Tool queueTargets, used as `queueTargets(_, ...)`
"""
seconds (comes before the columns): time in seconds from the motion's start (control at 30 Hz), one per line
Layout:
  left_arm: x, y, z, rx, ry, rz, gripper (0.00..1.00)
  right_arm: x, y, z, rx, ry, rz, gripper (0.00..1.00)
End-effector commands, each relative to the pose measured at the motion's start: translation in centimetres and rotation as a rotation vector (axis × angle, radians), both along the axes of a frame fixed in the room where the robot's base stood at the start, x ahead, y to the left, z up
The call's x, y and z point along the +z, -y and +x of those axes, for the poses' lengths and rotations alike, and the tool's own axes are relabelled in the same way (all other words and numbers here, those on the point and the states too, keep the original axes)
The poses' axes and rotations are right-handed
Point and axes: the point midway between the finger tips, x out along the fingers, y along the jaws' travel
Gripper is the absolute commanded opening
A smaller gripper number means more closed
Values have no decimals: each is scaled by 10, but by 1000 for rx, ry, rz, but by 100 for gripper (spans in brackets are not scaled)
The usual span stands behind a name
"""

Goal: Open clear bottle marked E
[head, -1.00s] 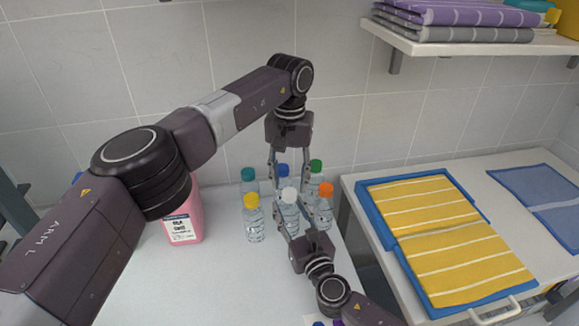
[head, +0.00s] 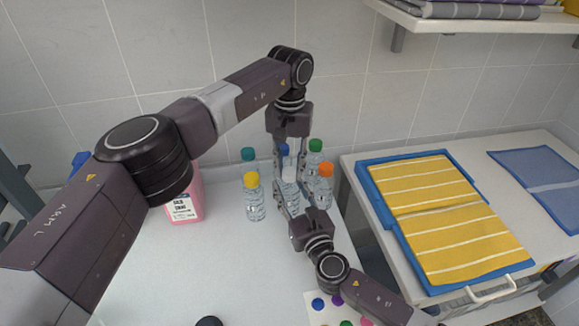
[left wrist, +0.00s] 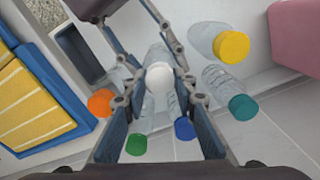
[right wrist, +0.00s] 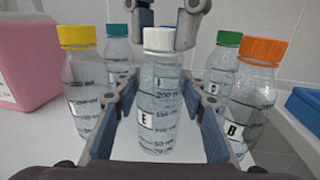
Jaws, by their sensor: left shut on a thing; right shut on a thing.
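The clear bottle marked E (right wrist: 158,110) stands upright with a white cap (right wrist: 159,40). Its letter E label faces the right wrist view. My right gripper (right wrist: 160,103) is shut on its body, one finger on each side. My left gripper (head: 290,165) comes down from above and is shut on the white cap, which shows between its fingers in the left wrist view (left wrist: 160,77). In the head view the fingers hide part of the bottle.
Close around stand clear bottles with yellow (head: 251,179), teal (head: 248,154), blue, green (head: 315,145) and orange (head: 326,169) caps. A pink jug (head: 184,207) stands left. A blue tray with yellow towels (head: 453,228) lies on the right counter.

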Motion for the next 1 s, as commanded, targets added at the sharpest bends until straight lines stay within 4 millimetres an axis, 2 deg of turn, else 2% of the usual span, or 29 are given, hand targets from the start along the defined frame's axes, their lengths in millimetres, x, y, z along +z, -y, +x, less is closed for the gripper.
queueTargets(0.13,0,0,0,55,0,1,0,-1,0,0,0,-1,0,0)
queueTargets(0.27,0,0,0,226,0,0,0,-1,0,0,0,-1,0,0)
queueTargets(1.0,1,0,0,1460,1,0,0,-1,0,0,0,-1,0,0)
